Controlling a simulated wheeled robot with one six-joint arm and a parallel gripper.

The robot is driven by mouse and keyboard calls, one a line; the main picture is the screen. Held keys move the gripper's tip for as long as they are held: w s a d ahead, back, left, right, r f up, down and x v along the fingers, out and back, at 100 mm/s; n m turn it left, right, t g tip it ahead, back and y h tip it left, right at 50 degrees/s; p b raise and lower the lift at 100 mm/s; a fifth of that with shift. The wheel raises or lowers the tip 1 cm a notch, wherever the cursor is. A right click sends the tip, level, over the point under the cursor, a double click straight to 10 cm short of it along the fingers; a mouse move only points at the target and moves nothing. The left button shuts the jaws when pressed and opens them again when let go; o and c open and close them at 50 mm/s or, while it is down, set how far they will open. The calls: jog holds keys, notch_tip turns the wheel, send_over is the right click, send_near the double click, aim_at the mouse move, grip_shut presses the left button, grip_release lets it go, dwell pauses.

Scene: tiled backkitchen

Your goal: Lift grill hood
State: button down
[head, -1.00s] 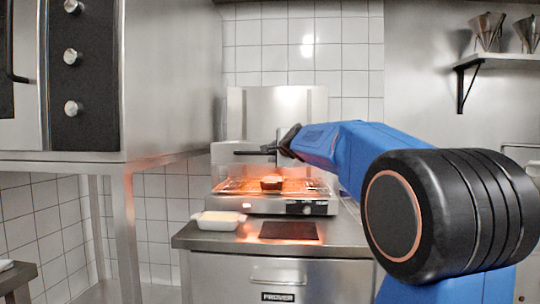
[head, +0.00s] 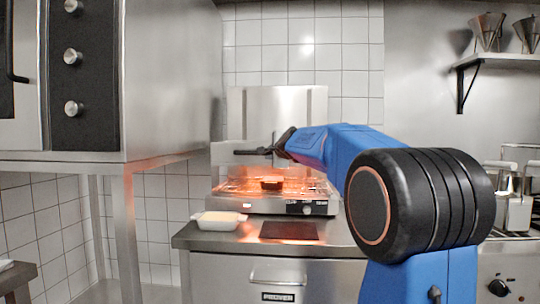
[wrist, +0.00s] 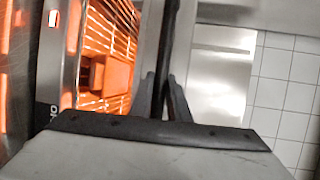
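The grill (head: 322,207) stands on the steel counter, its rack glowing orange. A dark brown block (head: 271,183) sits on the rack. A dark horizontal handle (head: 250,152) shows above the rack, in front of the pale steel back panel; the hood's outline is hard to tell from that panel. My gripper (head: 281,144) is at the right end of this handle. In the wrist view the handle bar (wrist: 168,40) runs between the two dark fingers of my gripper (wrist: 161,80), which sit close against it on both sides. The glowing rack (wrist: 110,60) lies left of the fingers.
A white dish (head: 218,221) with pale contents and a dark flat plate (head: 289,230) are on the counter (head: 345,238) before the grill. A large steel oven (head: 170,80) stands close on the left. A fryer (head: 510,240) is at the right.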

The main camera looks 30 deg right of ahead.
notch_tip(320, 180, up, 20)
dwell(0.7)
jog(key=shift+s+r, duration=0.1)
jog(key=shift+r, duration=0.05)
jog(key=c, duration=1.7)
grip_release()
jog(key=v, duration=1.7)
jog(key=shift+a, duration=0.1)
